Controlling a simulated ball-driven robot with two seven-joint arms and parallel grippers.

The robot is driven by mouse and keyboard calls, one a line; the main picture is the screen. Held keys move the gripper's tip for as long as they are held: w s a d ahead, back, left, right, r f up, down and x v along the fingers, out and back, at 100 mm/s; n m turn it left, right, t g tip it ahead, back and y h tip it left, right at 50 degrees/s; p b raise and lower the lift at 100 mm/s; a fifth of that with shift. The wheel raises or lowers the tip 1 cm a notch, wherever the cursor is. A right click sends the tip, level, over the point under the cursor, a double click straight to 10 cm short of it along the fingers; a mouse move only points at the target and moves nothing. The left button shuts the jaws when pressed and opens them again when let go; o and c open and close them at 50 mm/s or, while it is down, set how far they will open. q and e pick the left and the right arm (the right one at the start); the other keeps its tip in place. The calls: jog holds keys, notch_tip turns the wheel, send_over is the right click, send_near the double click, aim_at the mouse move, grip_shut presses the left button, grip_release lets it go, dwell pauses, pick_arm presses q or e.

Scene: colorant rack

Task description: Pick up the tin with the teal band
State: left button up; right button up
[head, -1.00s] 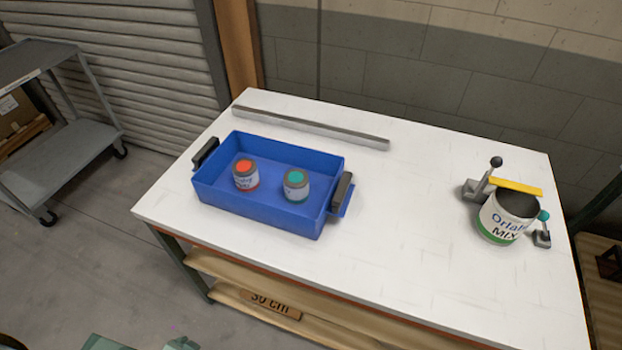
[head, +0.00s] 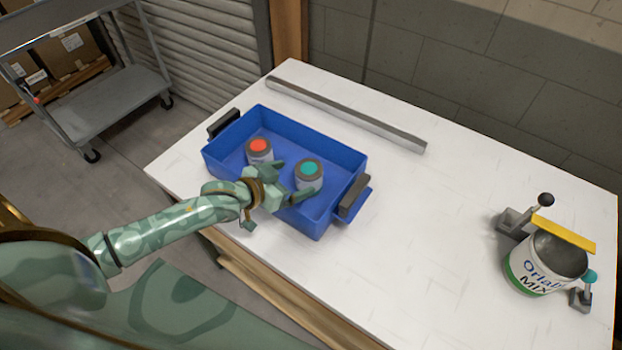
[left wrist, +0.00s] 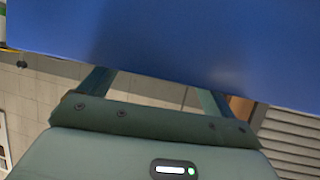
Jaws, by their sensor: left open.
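The tin with the teal band (head: 309,170) stands upright in the right part of the blue crate (head: 345,158), its teal lid spot facing up. A second tin with a red-orange spot (head: 259,149) stands to its left in the same crate. My left gripper (head: 291,181) is open at the near side of the teal tin, with one finger in front of it and the other to its left. I cannot tell if it touches the tin. In the left wrist view the blue crate wall (left wrist: 190,40) hides the fingertips, and no tin shows. My right gripper is not in view.
The crate has dark handles at its left (head: 223,123) and right (head: 354,195) ends. A grey metal bar (head: 345,115) lies behind it. A large mixing can (head: 535,268) stands in a clamp at the right. The white tabletop (head: 440,220) between is clear.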

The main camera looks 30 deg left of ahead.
aim_at(307, 170)
pick_arm(q)
jog(key=shift+w+d+f, duration=0.15)
jog(key=shift+w+f, duration=0.1)
jog(key=shift+w, duration=0.25)
jog(key=x, duration=0.1)
jog(key=b+x, duration=0.1)
jog(key=x, duration=0.1)
jog(key=b+x, duration=0.1)
jog(key=x, duration=0.1)
jog(key=shift+w+a+r, duration=0.1)
jog(key=shift+w+a, duration=0.05)
jog(key=shift+a, duration=0.15)
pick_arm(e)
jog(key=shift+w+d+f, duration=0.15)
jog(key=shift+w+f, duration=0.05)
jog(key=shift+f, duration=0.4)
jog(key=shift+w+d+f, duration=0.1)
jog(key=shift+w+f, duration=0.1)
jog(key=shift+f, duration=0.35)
pick_arm(q)
jog(key=shift+r, duration=0.1)
jog(key=c, duration=1)
jog(key=shift+c, duration=0.7)
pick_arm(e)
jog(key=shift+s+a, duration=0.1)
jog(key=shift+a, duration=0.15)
